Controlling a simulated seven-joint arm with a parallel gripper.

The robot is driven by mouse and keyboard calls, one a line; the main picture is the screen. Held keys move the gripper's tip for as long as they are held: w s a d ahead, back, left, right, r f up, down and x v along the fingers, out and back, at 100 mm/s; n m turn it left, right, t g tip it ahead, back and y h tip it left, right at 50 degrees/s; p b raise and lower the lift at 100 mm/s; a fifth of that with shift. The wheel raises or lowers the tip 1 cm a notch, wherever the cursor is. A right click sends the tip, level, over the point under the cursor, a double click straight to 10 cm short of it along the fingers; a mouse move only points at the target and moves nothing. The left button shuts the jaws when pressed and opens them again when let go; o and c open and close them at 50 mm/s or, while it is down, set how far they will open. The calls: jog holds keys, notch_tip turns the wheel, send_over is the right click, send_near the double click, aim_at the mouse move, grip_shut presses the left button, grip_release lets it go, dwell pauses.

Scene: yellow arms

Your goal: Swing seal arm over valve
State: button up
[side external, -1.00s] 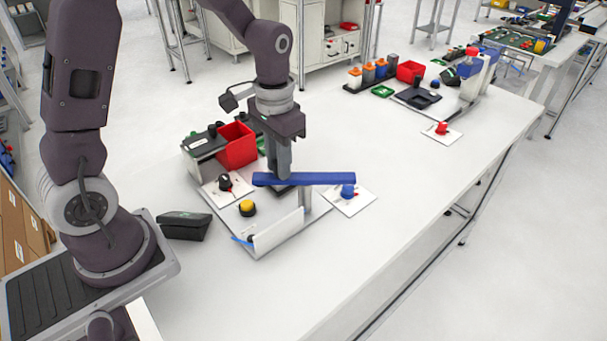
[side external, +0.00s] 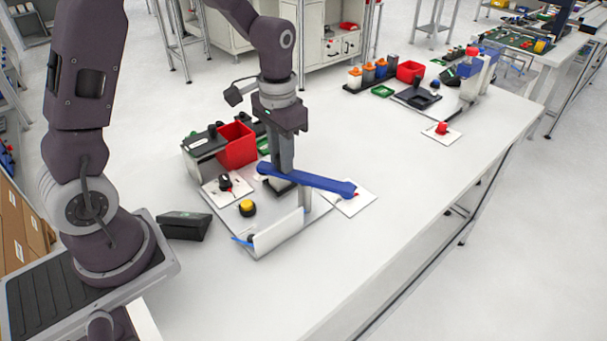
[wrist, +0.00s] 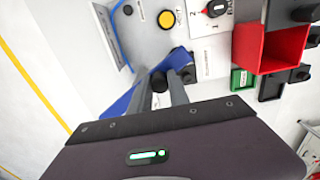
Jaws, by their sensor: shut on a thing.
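The blue seal arm (side external: 318,182) is a long flat bar on a pale post (side external: 307,197) at the near station. Its left end is by my gripper (side external: 283,168). Its right end is above a white plate (side external: 362,200) in the side view. The valve on that plate is mostly hidden under this end; only a bit of red shows. In the wrist view, my fingers close around a black knob (wrist: 158,80) at the blue bar (wrist: 180,59). Whether the bar's end touches the valve cannot be told.
A yellow button (side external: 247,208) and a black-knobbed switch (side external: 225,182) stand to the left on the station. A red bin (side external: 238,147) is behind it. A black device (side external: 185,225) lies further left. The table (side external: 400,215) to the right is clear.

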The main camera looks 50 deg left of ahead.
jog(key=shift+w+a, duration=0.25)
jog(key=shift+w, duration=0.35)
jog(key=shift+w+a, duration=0.1)
jog(key=shift+w, duration=0.7)
jog(key=o, duration=0.7)
jog(key=shift+r, duration=0.1)
notch_tip(320, 180, up, 7)
jog(key=shift+r, duration=0.15)
